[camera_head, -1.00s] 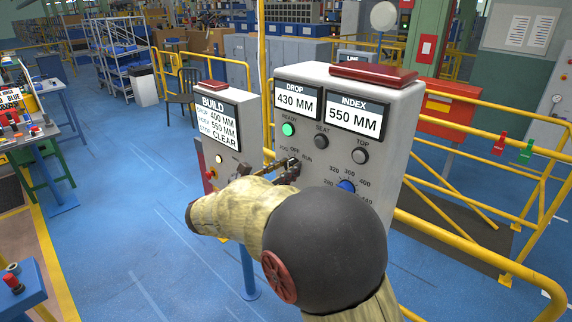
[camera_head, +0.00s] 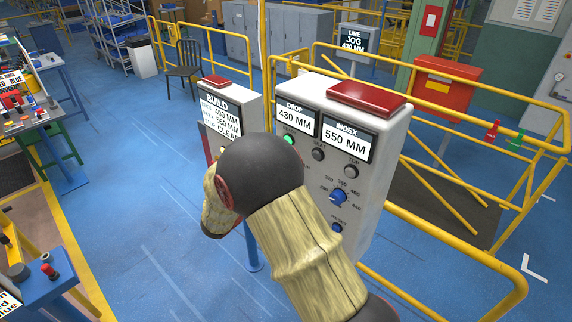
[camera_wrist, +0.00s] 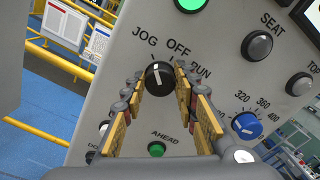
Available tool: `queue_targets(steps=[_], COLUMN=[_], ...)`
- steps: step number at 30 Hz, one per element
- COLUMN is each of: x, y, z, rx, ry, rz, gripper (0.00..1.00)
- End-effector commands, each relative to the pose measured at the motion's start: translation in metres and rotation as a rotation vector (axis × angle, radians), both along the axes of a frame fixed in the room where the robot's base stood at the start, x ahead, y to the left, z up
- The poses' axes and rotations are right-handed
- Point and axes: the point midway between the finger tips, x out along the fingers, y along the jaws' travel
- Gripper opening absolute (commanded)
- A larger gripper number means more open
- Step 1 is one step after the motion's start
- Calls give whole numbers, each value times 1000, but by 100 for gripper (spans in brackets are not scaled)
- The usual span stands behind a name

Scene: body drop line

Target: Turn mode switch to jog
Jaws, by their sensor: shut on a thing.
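The mode switch (camera_wrist: 160,78) is a black round knob with a white pointer mark on the grey panel (camera_wrist: 92,118). In the wrist view its labels JOG, OFF and RUN fan out above it. The pointer mark leans toward the JOG side. My gripper (camera_wrist: 160,76) has its two yellow-padded fingers on either side of the knob, shut on it. In the head view my arm hides the knob and my gripper. The line display (camera_head: 355,42) at the back reads LINE, JOG, 430 MM.
A blue dial (camera_wrist: 246,125), the SEAT button (camera_wrist: 257,45) and a green AHEAD button (camera_wrist: 156,149) are close by on the panel. The BUILD board (camera_head: 221,115) stands left of the panel. Yellow rails (camera_head: 455,262) run on the right; blue floor lies open left.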

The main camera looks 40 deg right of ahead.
Motion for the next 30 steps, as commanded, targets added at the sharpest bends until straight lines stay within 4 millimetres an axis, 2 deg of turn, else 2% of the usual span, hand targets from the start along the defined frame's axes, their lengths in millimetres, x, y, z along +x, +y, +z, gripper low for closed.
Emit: queue_targets(steps=[9,22,23,30], x=[1,1,1,1], y=[0,0,0,0], z=[1,0,0,0], rx=[-7,-8,-7,-7], ry=[76,83,82,82], rz=[2,2,2,1], gripper=[4,4,31,44])
